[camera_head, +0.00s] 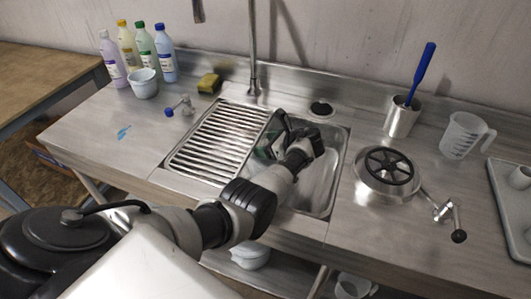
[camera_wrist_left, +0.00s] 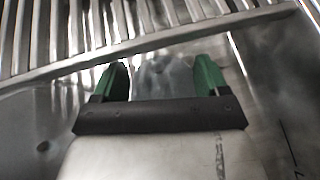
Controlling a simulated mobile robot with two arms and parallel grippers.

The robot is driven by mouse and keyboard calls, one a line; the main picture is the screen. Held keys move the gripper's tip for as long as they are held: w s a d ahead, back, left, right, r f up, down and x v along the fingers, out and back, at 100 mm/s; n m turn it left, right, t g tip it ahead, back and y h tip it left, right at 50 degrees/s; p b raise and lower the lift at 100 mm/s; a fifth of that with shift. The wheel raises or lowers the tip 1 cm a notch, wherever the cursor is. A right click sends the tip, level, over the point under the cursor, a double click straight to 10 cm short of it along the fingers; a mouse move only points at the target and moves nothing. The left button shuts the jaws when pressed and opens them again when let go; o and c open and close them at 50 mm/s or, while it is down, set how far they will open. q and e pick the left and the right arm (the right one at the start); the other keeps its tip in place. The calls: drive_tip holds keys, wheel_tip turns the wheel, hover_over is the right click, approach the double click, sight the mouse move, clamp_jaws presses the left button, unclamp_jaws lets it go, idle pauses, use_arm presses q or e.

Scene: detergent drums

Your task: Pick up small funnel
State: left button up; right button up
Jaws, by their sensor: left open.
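My left gripper (camera_head: 273,146) reaches into the steel sink (camera_head: 330,178), close to the slatted drainer's edge. In the left wrist view its two green fingers (camera_wrist_left: 162,76) are apart. A pale grey, translucent rounded thing (camera_wrist_left: 165,82) shows between the fingers, partly hidden by the gripper's dark front bar. It looks like the small funnel, but its outline is blurred and I cannot tell whether a finger touches it. In the head view my arm and gripper hide that spot. My right gripper is not in view.
The slatted drainer (camera_head: 216,139) borders the sink on the left. Several bottles (camera_head: 145,55) and a white tub (camera_head: 145,84) stand at back left.

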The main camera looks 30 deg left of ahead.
use_arm(q)
drive_tip(key=shift+c, duration=0.4)
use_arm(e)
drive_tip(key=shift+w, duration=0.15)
use_arm(q)
drive_tip(key=c, duration=1)
drive_tip(key=shift+s, duration=0.15)
drive_tip(key=shift+c, duration=0.2)
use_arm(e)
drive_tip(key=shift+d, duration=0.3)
use_arm(q)
drive_tip(key=shift+f, duration=0.1)
drive_tip(key=shift+d, duration=0.15)
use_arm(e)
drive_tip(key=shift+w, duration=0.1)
use_arm(q)
drive_tip(key=shift+d+r, duration=0.2)
drive_tip(key=shift+r, duration=0.05)
drive_tip(key=shift+c, duration=1.1)
drive_tip(key=v, duration=1.5)
drive_tip(key=shift+w+r+p, duration=0.25)
drive_tip(key=shift+p, duration=0.05)
clamp_jaws()
wheel_tip(320, 180, up, 10)
drive_tip(key=p, duration=1.1)
drive_tip(key=shift+f, duration=0.25)
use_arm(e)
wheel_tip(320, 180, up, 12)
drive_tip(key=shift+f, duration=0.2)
